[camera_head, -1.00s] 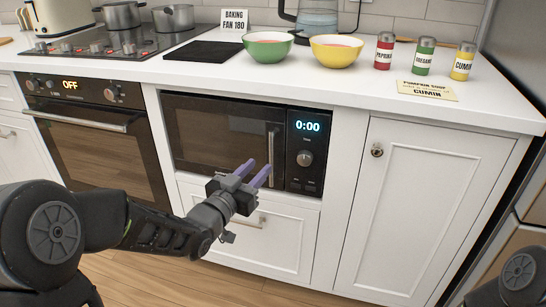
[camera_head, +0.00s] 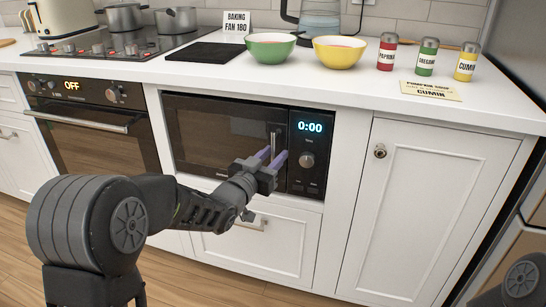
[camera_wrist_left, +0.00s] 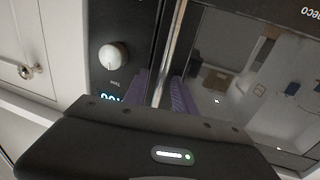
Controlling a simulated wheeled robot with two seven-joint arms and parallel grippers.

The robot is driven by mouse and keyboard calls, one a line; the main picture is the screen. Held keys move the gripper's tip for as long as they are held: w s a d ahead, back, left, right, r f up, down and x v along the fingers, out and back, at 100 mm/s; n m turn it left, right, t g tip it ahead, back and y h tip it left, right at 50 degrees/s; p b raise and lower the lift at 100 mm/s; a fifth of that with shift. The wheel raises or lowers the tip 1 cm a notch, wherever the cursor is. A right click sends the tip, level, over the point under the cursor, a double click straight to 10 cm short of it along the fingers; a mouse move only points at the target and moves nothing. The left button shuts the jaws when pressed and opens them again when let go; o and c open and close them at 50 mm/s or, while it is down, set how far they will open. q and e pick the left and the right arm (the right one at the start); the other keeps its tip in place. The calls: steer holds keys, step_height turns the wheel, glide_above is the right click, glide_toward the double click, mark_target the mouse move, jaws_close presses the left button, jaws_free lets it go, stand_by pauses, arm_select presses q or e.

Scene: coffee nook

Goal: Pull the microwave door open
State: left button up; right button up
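The built-in microwave (camera_head: 307,172) sits below the counter, its dark glass door (camera_head: 215,130) shut and its display reading 0:00. The door's vertical metal handle (camera_head: 277,138) runs along the door's right edge, beside the control panel. My left gripper (camera_head: 273,155) is at the handle's lower part. In the left wrist view, its two purple fingers (camera_wrist_left: 160,78) lie on either side of the handle (camera_wrist_left: 173,45), seemingly with narrow gaps, so it looks open around the bar. The lower end of the handle is hidden by the gripper. My right gripper is out of view.
An oven (camera_head: 95,140) is at the left and a white cabinet door (camera_head: 425,210) with a round knob at the right. A white drawer (camera_head: 265,245) lies below the microwave. Bowls and spice jars stand on the counter (camera_head: 355,90) above.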

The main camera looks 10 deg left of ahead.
arm_select(q)
steer(key=shift+c, duration=0.2)
jaws_close()
stand_by(1.1)
